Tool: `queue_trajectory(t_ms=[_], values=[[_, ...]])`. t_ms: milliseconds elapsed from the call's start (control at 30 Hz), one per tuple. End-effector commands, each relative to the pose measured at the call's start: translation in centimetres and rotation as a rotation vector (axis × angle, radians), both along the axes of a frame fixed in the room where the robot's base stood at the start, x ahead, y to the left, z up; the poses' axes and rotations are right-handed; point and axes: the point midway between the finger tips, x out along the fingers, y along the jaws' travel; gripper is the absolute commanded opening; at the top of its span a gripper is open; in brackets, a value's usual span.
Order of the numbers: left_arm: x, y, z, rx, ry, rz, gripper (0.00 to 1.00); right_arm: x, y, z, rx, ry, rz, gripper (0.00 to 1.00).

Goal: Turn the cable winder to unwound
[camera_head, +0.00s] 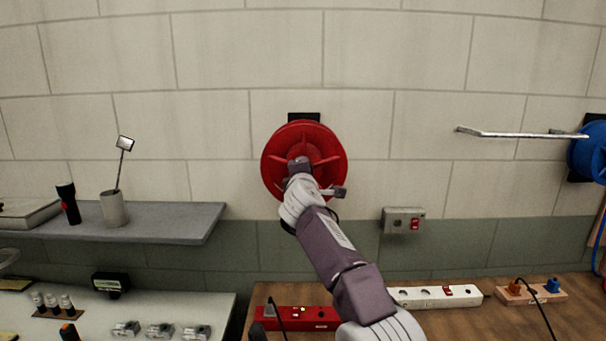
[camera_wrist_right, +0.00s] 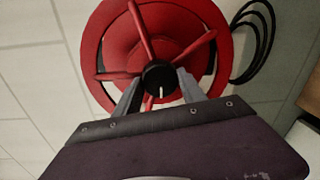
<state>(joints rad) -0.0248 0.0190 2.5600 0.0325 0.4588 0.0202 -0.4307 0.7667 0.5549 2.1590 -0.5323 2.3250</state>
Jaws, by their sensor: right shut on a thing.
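The red cable winder (camera_head: 275,150) is mounted on the block wall in the middle of the head view, with several raised ribs on its face. It fills the upper part of the right wrist view (camera_wrist_right: 115,45). A black knob (camera_wrist_right: 160,76) with a pale mark sits at its centre, the mark toward the bottom of the picture. My right gripper (camera_wrist_right: 160,88) is shut on this knob, one finger on each side. In the head view my right gripper (camera_head: 300,170) hides the knob. My left gripper is not in view.
A blue reel (camera_head: 590,152) and a metal bar (camera_head: 520,134) are on the wall at right. A grey switch box (camera_head: 396,221) is right of the winder. A grey shelf (camera_head: 170,225) stands at left. Power strips (camera_head: 435,297) lie on the wooden bench. Black cable loops (camera_wrist_right: 262,40) hang beside the winder.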

Motion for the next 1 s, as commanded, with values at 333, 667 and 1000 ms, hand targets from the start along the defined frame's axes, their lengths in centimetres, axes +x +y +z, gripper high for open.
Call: queue_trajectory(t_ms=[333,667,1000], values=[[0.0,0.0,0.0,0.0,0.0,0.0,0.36,0.1,0.0,-0.5,0.007,0.011,-0.002,0.07],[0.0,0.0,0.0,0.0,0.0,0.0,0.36,0.0,0.0,-0.2,0.006,0.005,-0.001,0.7],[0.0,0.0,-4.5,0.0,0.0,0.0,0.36,-3.4,0.0,-0.9,0.007,0.0,0.001,0.7]])
